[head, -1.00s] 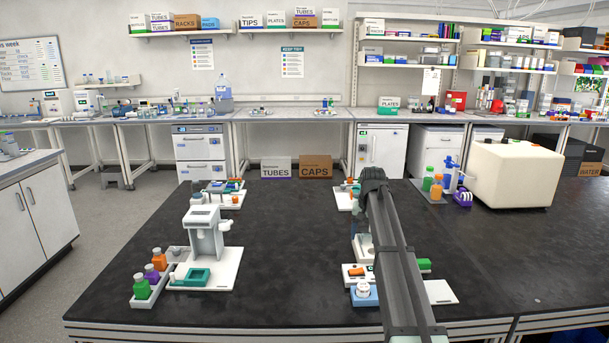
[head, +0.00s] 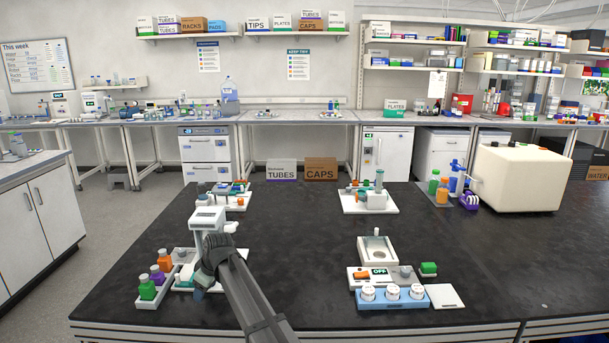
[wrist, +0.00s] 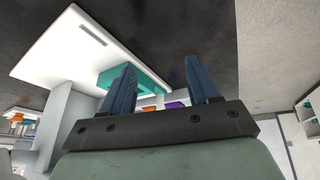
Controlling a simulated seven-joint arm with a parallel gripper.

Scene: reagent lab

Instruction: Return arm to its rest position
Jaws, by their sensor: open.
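My gripper (wrist: 160,88) shows in the wrist view with its two blue-grey fingers spread apart and nothing between them. In the head view my gripper (head: 200,288) is at the left of the black bench, low in front of a white dispenser-like device (head: 208,218). It covers part of that device's base. In the wrist view the white base (wrist: 80,45) and a teal tray (wrist: 135,78) lie beyond the fingers. Whether the fingers touch anything cannot be told.
A rack of green, purple and orange bottles (head: 148,288) stands just left of my gripper. A blue rack with white-capped jars (head: 390,304), a small balance-like device (head: 376,250) and a white plate (head: 446,296) are on the right. The bench middle (head: 300,240) is clear.

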